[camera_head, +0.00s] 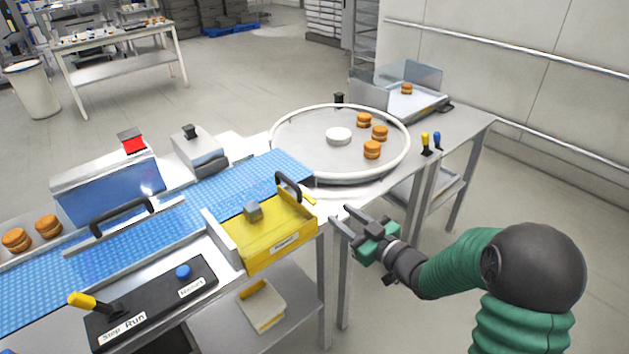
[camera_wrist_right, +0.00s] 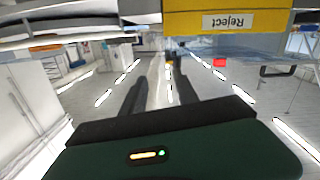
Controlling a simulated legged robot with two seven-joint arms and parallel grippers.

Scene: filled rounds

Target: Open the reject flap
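The yellow reject flap (camera_head: 270,232) sits at the right end of the blue conveyor, with a label on its front face and a grey block on top. A black handle (camera_head: 288,183) arches up at its back right corner beside a small yellow tab. In the right wrist view the yellow part (camera_wrist_right: 238,20) with its upside-down "Reject" label is at the top. My right gripper (camera_head: 342,214) is open and empty, to the right of the flap and apart from it, near the table edge. Its two dark fingers (camera_wrist_right: 163,95) are spread in the wrist view. My left gripper is not in view.
A round turntable (camera_head: 300,150) with several orange-brown filled rounds stands behind. The blue conveyor (camera_head: 150,240) runs left. A black panel (camera_head: 150,300) with a yellow lever and blue button is at front left. Yellow and blue levers (camera_head: 431,142) stand at right.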

